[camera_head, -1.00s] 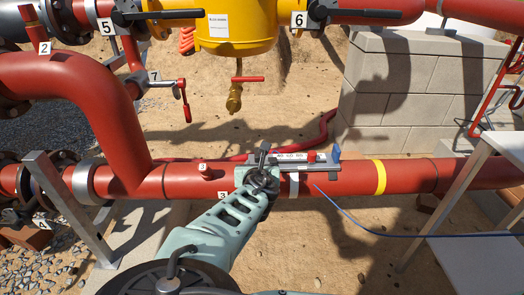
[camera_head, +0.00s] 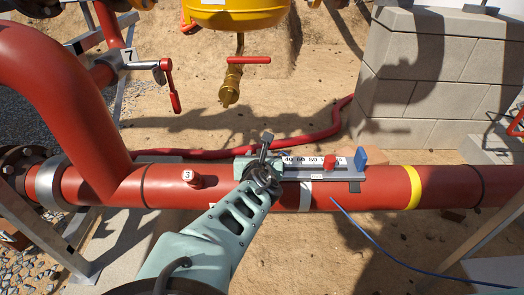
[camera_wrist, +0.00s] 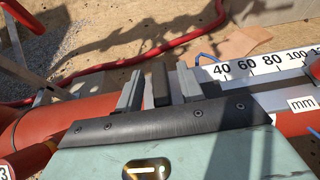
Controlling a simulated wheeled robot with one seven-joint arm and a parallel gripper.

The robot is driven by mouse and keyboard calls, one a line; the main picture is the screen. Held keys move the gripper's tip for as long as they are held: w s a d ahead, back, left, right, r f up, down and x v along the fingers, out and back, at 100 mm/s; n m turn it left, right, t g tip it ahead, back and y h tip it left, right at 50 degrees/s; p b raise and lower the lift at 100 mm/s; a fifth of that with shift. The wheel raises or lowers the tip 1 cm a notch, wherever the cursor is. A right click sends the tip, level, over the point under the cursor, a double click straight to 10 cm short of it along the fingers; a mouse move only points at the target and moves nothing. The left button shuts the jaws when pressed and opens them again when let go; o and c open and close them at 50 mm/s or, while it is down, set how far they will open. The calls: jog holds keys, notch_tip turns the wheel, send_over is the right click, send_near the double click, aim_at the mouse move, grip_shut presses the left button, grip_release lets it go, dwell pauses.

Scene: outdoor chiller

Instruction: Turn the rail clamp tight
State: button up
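A grey rail with a white millimetre scale (camera_head: 300,160) lies along the top of the red pipe (camera_head: 385,187); the scale also shows in the wrist view (camera_wrist: 262,66). A red piece (camera_head: 330,162) sits on the rail and a blue block (camera_head: 361,157) stands at its right end. My gripper (camera_head: 262,158) is over the rail's left end. In the wrist view its two grey fingers (camera_wrist: 160,88) stand apart, with a dark upright bar (camera_wrist: 160,84) between them. The bar looks like the clamp's handle, with gaps on both sides. My gripper hides the clamp's base.
A yellow vessel (camera_head: 228,12) with a brass valve (camera_head: 233,82) hangs above and behind. A red-handled lever (camera_head: 171,85) is at upper left. A block wall (camera_head: 450,85) stands at right. A blue cable (camera_head: 385,247) runs at lower right.

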jog(key=shift+w, duration=0.15)
grip_shut()
